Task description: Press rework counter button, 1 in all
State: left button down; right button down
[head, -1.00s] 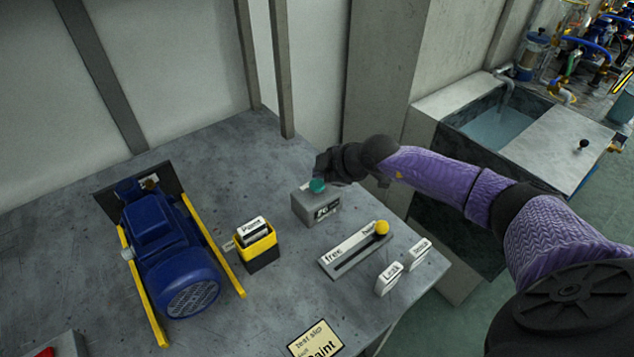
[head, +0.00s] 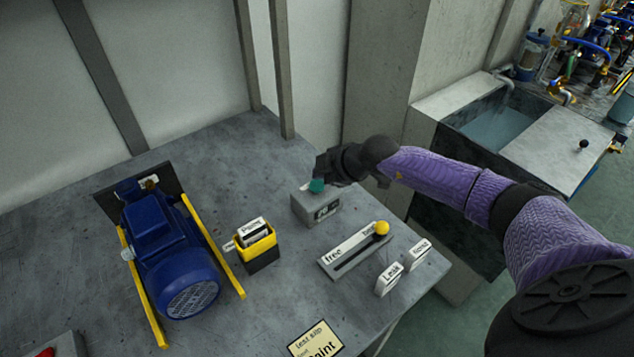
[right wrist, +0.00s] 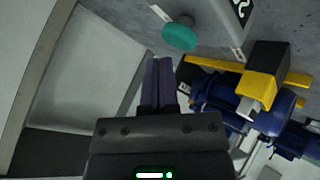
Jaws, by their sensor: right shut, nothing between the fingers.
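In the right wrist view the green button (right wrist: 180,34) shows just beyond and to the right of my fingertips, with a gap in the picture. My right gripper (head: 318,172) is shut and empty, at the button's back edge in the head view. Whether it touches the button I cannot tell. Its shut fingers also show in the right wrist view (right wrist: 159,62). My left gripper is not in view.
A blue pump motor (head: 170,250) stands on yellow rails at the left. A test slip (head: 316,340) lies in front. A sink (head: 497,125) is at the right.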

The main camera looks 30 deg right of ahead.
aim_at(321, 185)
jog(key=shift+f, duration=0.15)
dwell(0.4)
jog(key=shift+f, duration=0.25)
jog(key=shift+f, duration=0.65)
dwell(0.7)
jog(key=shift+r+p, duration=1.05)
jog(key=shift+p, duration=0.2)
notch_tip(321, 185, up, 5)
jog(key=p, duration=0.6)
jog(key=shift+r, duration=0.1)
